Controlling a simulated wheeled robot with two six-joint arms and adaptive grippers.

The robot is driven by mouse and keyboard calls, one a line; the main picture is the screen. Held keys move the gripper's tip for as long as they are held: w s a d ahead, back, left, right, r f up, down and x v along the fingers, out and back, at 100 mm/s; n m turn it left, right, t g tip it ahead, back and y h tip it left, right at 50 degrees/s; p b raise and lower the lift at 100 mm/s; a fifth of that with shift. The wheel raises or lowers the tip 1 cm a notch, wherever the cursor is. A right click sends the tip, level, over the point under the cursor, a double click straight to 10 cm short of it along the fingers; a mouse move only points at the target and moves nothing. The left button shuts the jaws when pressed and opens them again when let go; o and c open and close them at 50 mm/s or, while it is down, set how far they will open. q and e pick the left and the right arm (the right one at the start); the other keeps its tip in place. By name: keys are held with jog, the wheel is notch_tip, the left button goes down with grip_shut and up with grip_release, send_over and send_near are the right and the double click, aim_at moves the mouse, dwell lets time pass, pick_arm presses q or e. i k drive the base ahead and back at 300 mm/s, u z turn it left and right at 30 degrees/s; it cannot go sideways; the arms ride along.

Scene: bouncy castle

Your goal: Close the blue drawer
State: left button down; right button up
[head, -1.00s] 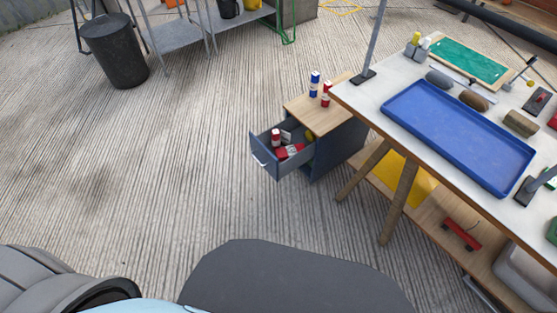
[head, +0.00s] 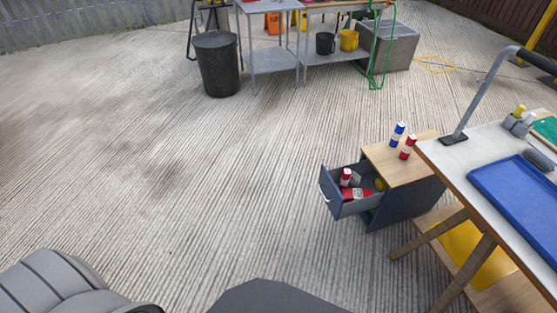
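The blue drawer (head: 349,208) is pulled out of a small blue-grey cabinet (head: 400,203) with a wooden top, right of centre in the head view. Its front with a pale handle (head: 324,194) faces left. Several red, white, grey and yellow items lie inside it. A blue-and-white can (head: 397,135) and a red-and-white can (head: 408,147) stand on the cabinet top. Neither of my grippers shows in the view.
A workbench (head: 459,153) with a blue tray (head: 515,205) stands right of the cabinet, its wooden legs close by. A black bin (head: 217,65) and metal tables (head: 272,58) stand at the back. The ribbed floor left of the drawer is clear.

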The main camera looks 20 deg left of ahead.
aim_at(329, 180)
jog(key=u, duration=0.45)
jog(key=i, duration=1.6)
jog(key=z, duration=0.7)
